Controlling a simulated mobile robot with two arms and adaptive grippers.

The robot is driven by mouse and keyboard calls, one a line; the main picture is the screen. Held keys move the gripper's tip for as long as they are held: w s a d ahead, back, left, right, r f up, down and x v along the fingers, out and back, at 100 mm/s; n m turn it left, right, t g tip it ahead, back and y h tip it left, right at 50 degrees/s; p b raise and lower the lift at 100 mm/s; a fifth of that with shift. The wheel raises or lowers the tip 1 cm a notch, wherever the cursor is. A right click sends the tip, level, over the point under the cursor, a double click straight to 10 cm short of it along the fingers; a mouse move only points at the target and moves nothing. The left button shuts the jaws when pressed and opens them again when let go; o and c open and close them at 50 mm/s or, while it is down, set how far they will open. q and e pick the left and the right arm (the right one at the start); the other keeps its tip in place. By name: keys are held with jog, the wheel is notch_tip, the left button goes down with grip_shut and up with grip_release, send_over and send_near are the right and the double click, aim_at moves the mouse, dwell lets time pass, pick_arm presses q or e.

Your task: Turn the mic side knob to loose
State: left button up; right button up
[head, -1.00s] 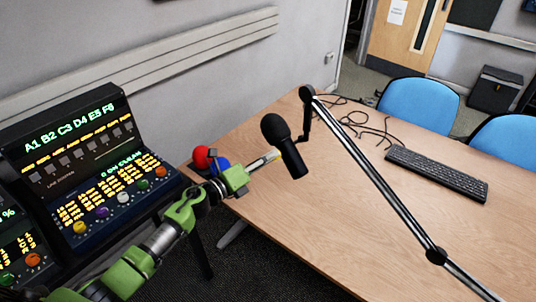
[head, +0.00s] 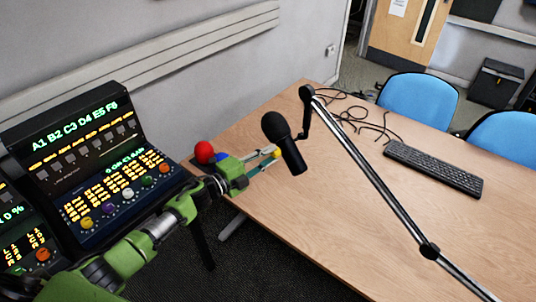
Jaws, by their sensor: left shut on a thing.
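The black microphone (head: 284,140) hangs tilted at the end of its boom arm, above the wooden table. My left gripper (head: 276,153) reaches in from the left and its fingertips are at the left side of the microphone body. They are shut on the small yellow mic side knob (head: 278,154), which is mostly hidden between the fingertips. Both fingers show, one above the other. The knob's marking cannot be read. My right gripper is out of view.
The silver-and-black boom arm (head: 375,182) crosses the table (head: 330,225) to the lower right. A keyboard (head: 433,169) and loose black cables (head: 355,117) lie behind it. A lit control console (head: 90,165) stands at left. Blue chairs (head: 420,98) are beyond the table.

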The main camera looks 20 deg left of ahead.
pick_arm(q)
jog(key=shift+n, duration=0.3)
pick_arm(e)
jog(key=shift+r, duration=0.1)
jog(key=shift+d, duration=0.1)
pick_arm(q)
jog(key=o, duration=1.1)
jog(key=v, duration=1.2)
jog(key=shift+f, duration=0.2)
